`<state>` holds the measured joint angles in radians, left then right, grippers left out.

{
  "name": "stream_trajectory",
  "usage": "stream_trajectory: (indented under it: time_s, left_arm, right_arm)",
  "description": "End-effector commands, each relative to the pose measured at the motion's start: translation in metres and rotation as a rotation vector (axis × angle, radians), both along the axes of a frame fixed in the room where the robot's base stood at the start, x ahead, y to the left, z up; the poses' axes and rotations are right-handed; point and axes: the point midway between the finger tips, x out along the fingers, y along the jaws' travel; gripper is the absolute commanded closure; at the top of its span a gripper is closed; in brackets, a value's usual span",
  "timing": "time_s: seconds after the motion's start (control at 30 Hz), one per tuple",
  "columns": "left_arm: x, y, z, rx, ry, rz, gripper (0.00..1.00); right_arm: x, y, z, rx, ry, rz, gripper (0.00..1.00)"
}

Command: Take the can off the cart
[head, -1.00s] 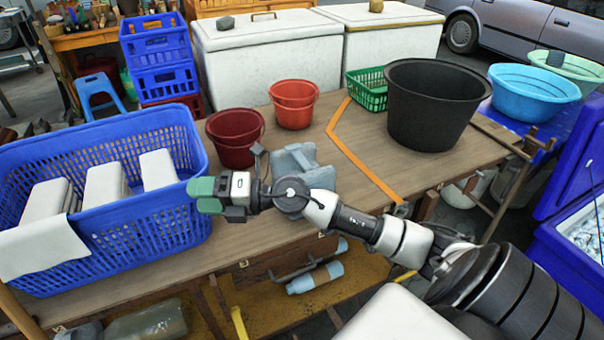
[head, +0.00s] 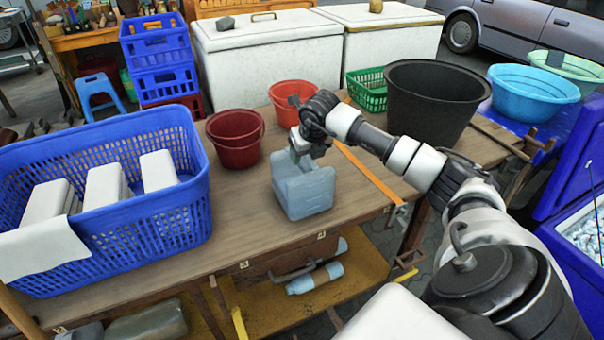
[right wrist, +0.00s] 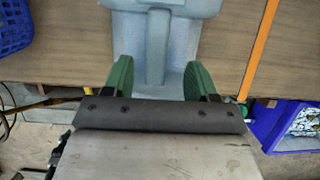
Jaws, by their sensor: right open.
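The can (head: 308,193) is a pale blue-grey jerry can on the wooden top of the cart (head: 245,220). It stands near the cart's front edge, right of the blue basket. My right gripper (head: 298,148) is above the can's back part in the head view and hides some of it. In the right wrist view my right gripper (right wrist: 158,70) has its green fingers apart, and the can (right wrist: 180,50) with its ridge-like handle shows between and beyond them. Whether the fingers touch the can, I cannot tell. My left gripper is not in view.
A blue basket (head: 165,222) with white blocks stands left of the can. A dark red bucket (head: 235,137), an orange-red bucket (head: 284,97), a green basket (head: 367,90) and a black tub (head: 430,105) stand behind. A light blue bottle (head: 315,279) lies on the lower shelf.

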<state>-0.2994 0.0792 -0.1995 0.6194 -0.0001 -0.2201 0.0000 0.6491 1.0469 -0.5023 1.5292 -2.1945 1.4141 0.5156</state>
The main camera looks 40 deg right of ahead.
Motion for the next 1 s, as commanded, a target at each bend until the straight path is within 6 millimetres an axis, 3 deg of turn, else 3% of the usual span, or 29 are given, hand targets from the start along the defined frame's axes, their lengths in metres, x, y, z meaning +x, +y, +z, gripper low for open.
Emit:
stream_trajectory:
  time_s: [0.17, 0.5, 0.77, 1.0]
  left_arm:
    - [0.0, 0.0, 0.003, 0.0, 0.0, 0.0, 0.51]
    - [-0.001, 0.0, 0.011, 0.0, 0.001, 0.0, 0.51]
    - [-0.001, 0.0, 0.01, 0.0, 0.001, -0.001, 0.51]
    - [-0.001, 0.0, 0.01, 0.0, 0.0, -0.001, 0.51]
  right_arm:
    - [0.005, 0.0, -0.012, 0.002, 0.0, 0.001, 0.43]
    - [0.021, -0.003, -0.053, 0.003, 0.0, 0.001, 0.43]
    - [0.022, -0.003, -0.056, 0.001, -0.001, 0.003, 0.43]
    - [0.022, -0.003, -0.056, 0.001, -0.001, 0.003, 0.78]
